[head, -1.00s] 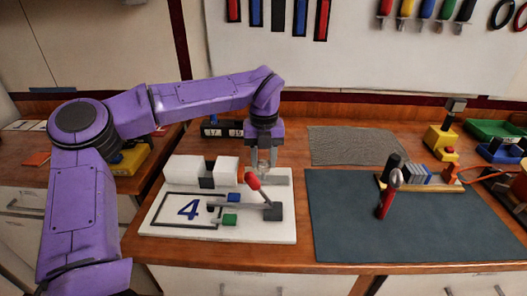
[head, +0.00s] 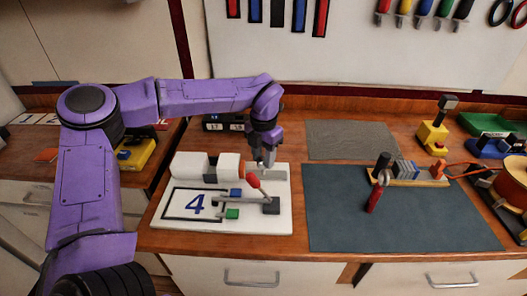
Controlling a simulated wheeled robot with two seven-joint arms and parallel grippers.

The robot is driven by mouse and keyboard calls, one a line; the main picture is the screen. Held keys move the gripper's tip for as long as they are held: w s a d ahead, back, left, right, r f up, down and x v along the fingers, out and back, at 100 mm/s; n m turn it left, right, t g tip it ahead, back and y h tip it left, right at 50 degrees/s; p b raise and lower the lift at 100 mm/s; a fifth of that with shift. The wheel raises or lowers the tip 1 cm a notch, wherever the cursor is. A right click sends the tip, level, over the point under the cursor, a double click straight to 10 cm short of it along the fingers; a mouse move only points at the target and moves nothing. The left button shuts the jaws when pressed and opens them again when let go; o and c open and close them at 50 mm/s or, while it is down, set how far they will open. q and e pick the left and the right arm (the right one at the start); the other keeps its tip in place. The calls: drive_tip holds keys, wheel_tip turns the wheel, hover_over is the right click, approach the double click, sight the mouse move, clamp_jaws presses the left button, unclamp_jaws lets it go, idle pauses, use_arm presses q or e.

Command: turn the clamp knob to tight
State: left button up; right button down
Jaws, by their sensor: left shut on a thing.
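A white board (head: 160,222) marked with a blue 4 lies on the left part of the bench. A white clamp body (head: 191,166) with a dark gap stands along its back edge. My left gripper (head: 264,164) reaches down at the right end of this body, its fingers pointing down. It is shut on the clamp knob, which the fingers mostly hide. How far the knob is turned cannot be told. A red-ended lever (head: 253,180) slants just in front of the fingers, running to a dark block (head: 271,205). My right gripper is not in view.
A dark mat (head: 400,220) to the right bears a red-handled tool (head: 374,197) and a wooden base with grey blocks. A grey cloth (head: 350,140) lies behind.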

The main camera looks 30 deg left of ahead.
sight(264, 159)
use_arm(q)
drive_tip(key=shift+w+r, duration=0.1)
drive_tip(key=shift+r, duration=0.1)
idle(0.4)
drive_tip(key=o, duration=0.9)
drive_tip(key=shift+o, duration=0.8)
drive_tip(key=shift+f, duration=0.1)
wheel_tip(264, 159, up, 11)
drive_tip(key=shift+f+b, duration=0.2)
drive_tip(key=shift+b, duration=0.25)
